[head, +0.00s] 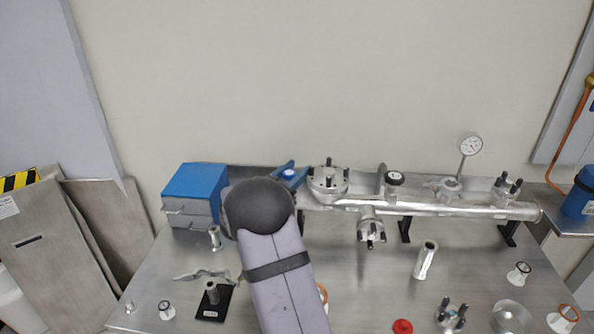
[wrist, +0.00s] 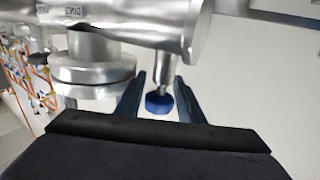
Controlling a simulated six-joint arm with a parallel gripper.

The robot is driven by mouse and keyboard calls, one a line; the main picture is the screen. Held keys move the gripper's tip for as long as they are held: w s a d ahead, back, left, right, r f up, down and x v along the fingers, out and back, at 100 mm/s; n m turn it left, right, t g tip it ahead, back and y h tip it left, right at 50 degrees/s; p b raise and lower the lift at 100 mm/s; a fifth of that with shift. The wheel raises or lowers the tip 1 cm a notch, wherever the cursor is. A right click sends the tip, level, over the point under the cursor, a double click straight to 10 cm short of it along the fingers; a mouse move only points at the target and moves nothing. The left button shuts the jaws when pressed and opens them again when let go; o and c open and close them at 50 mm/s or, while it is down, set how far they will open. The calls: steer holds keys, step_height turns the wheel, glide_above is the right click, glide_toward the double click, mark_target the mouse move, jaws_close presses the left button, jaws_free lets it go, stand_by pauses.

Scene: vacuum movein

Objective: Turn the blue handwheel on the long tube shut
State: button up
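The long tube (head: 440,208) runs left to right along the back of the bench, and its metal end fills the top of the wrist view (wrist: 165,30). The blue handwheel (wrist: 159,104) sits on a short metal stem at that end. My gripper (wrist: 159,80) is open, with one dark blue finger on each side of the handwheel. Narrow gaps show between fingers and wheel. My arm hides part of the bench in the head view.
A blue-topped box (head: 195,182) stands left of my arm. A round dial gauge (head: 470,145) rises from the tube's right part. Loose metal fittings, a red cap (head: 402,326) and a black plate (head: 214,303) lie on the bench (head: 380,290). The wall behind is bare.

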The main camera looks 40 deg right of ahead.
mark_target(289, 172)
steer(key=b+v, duration=0.1)
steer(key=v, duration=0.5)
steer(key=shift+a, duration=0.3)
steer(key=shift+s+r, duration=0.1)
steer(key=p+v, duration=0.1)
steer(key=p, duration=0.2)
steer(key=p+v, duration=0.1)
steer(key=p, duration=0.2)
steer(key=p+v, duration=0.2)
steer(key=p, duration=0.1)
steer(key=shift+r, duration=0.3)
steer(key=shift+d, duration=0.15)
steer(key=shift+p+x, duration=1.45)
steer(key=shift+x, duration=2.15)
